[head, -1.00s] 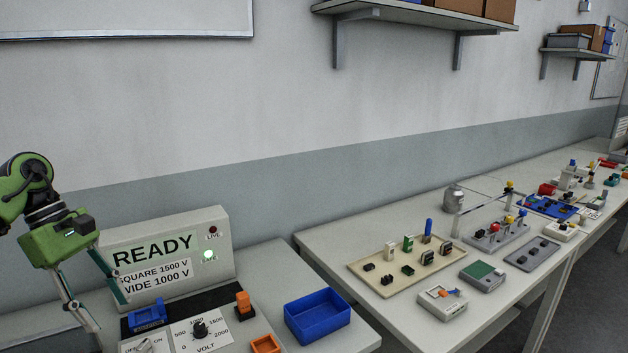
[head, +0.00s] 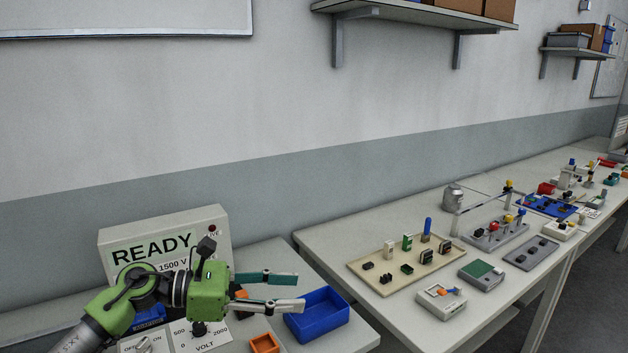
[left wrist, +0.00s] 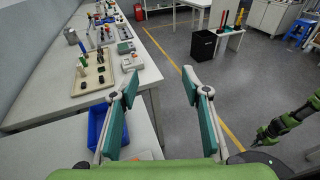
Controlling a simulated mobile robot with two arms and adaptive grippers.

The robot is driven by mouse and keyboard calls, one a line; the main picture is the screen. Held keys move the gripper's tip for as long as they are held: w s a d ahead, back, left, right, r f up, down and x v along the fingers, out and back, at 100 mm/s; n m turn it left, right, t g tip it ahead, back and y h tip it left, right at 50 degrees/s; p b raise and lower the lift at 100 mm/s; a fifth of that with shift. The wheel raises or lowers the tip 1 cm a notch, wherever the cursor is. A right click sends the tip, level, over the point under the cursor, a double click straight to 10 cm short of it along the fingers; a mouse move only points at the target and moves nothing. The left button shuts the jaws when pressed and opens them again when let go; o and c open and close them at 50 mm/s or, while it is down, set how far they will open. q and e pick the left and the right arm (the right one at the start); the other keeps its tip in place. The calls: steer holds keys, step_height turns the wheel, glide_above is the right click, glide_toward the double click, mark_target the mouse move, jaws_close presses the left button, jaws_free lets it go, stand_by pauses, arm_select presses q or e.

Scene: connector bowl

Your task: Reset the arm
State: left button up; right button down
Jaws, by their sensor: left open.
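My left arm comes in from the left in the head view. Its green left gripper (head: 285,291) points right, with its two fingers apart and nothing between them. It is above the near table, in front of the READY panel (head: 130,240) and beside the blue bin (head: 322,322). The left wrist view shows the same open left gripper (left wrist: 160,88), with the blue bin (left wrist: 97,125) behind its left finger. The green thing at the right edge of the left wrist view appears to be part of my other arm; its fingertips do not show clearly.
The near table holds a volt dial (head: 198,330) and an orange tray (head: 264,344). The second table (head: 340,240) carries a beige connector board (head: 365,285) and a grey box with a green top (head: 481,273). Open floor (left wrist: 195,50) and a black bin (left wrist: 204,45) lie beyond.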

arm_select(q)
steer(key=d+r+n+t+h, duration=0.3)
steer(key=n+t, duration=0.2)
steer(key=n, duration=0.1)
steer(key=s+a+f+n+t+y, duration=0.1)
steer(key=a+f+n+t+y, duration=0.5)
steer(key=n, duration=1)
steer(key=s+a+f+n+t+y, duration=0.1)
steer(key=a+f+n+t+y, duration=0.2)
steer(key=a+f+n+y, duration=1)
steer(key=s+f+n+g, duration=0.75)
steer(key=s+n, duration=0.25)
steer(key=s, duration=0.2)
steer(key=s+f+n+g, duration=0.2)
steer(key=s+f+g, duration=0.15)
steer(key=s, duration=0.55)
steer(key=s+f+n+g, duration=0.3)
steer(key=s+f, duration=0.2)
steer(key=s, duration=0.4)
step_height(320, 180, down, 31)
steer(key=s+g+b, duration=0.1)
steer(key=s+b, duration=0.1)
steer(key=b, duration=0.3)
steer(key=s+a+f+g+b, duration=0.1)
steer(key=s+f+b, duration=0.3)
steer(key=s+f, duration=1.3)
step_height(320, 180, down, 3)
steer(key=shift+a+r+m+h+b, duration=0.1)
steer(key=shift+a+m+h+b, duration=0.25)
steer(key=shift+a, duration=0.25)
